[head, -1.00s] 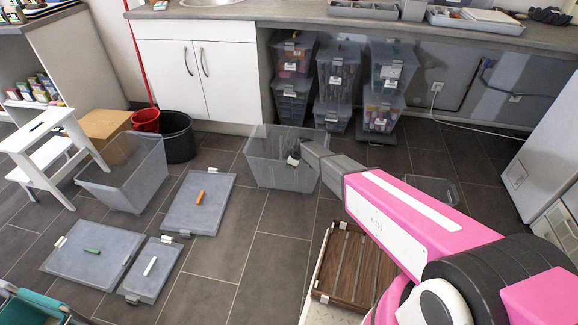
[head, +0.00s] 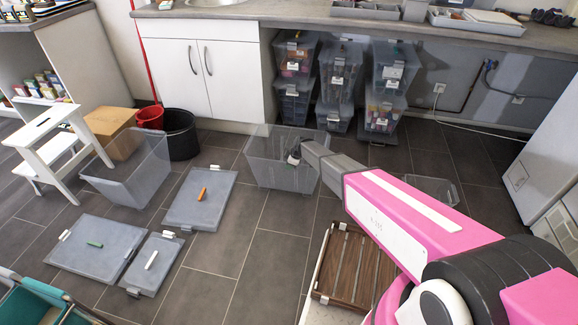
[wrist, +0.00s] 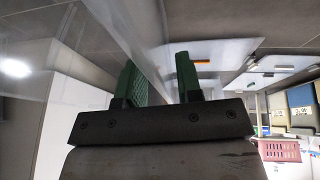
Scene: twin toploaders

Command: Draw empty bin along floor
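A clear grey open bin (head: 275,172) stands on the floor in the middle of the head view, and I see nothing in it. My gripper reaches its right side; in the head view the arm's end largely hides the grip. In the wrist view the green fingers of my gripper (wrist: 159,82) stand on either side of the bin's translucent wall (wrist: 145,50). They appear closed on the wall, though a gap shows between them. A second clear, open bin (head: 137,172) stands to the left, apart from my gripper.
Flat grey lids lie left of the held bin: one with an orange marker (head: 201,212), one with a green marker (head: 110,232), one with a white marker (head: 162,250). A black bucket (head: 180,140) and a white step stool (head: 35,140) stand farther left. Stacked filled bins (head: 338,75) stand behind.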

